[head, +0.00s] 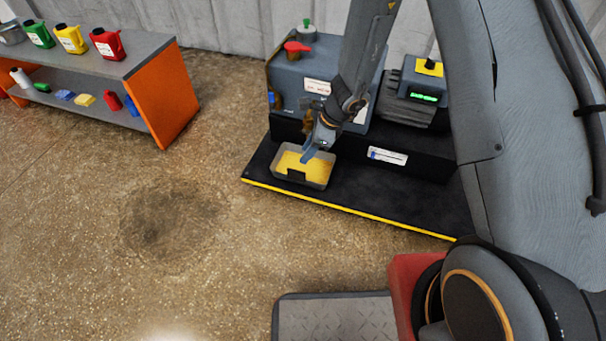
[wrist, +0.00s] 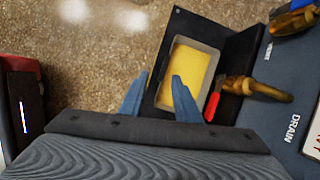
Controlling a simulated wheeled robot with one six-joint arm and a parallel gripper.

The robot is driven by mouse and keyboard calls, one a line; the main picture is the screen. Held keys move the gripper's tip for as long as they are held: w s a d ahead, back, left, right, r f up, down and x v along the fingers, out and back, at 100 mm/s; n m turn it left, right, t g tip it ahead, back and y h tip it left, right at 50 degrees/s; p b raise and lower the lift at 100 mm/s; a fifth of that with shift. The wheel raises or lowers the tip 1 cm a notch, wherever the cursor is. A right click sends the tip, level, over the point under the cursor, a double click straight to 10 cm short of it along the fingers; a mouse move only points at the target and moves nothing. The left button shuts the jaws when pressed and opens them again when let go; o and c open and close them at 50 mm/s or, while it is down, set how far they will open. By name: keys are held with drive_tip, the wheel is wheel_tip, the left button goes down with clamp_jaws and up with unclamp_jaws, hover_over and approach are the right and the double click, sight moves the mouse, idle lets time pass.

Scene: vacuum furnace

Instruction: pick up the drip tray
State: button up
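The drip tray (head: 316,182) is a shallow grey tray with yellow liquid in it. It sits on the black base in front of the pump housing. In the wrist view the tray (wrist: 211,62) lies right of centre, beyond my fingers. My gripper (head: 312,154) is over the tray in the head view. I cannot tell whether the fingers touch the tray.
A brass drain tap (wrist: 255,90) with a red handle (wrist: 212,106) sticks out close beside the tray. The blue-grey pump housing (head: 290,85) stands behind it. The black base (head: 400,205) has a yellow front edge. An orange-ended shelf (head: 175,100) with bottles stands at left. Floor between is clear.

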drive_tip(key=m+b, duration=0.2)
drive_tip(key=b, duration=0.1)
hover_over(296, 171)
drive_tip(key=d, duration=0.3)
drive_tip(key=f, duration=0.7)
drive_tip(key=shift+s+f, duration=0.25)
drive_tip(key=shift+s, duration=0.05)
drive_tip(key=shift+b+x, duration=1.8)
drive_tip(key=shift+x, duration=1.85)
drive_tip(key=shift+a+r, duration=0.15)
drive_tip(key=shift+c, duration=0.5)
clamp_jaws()
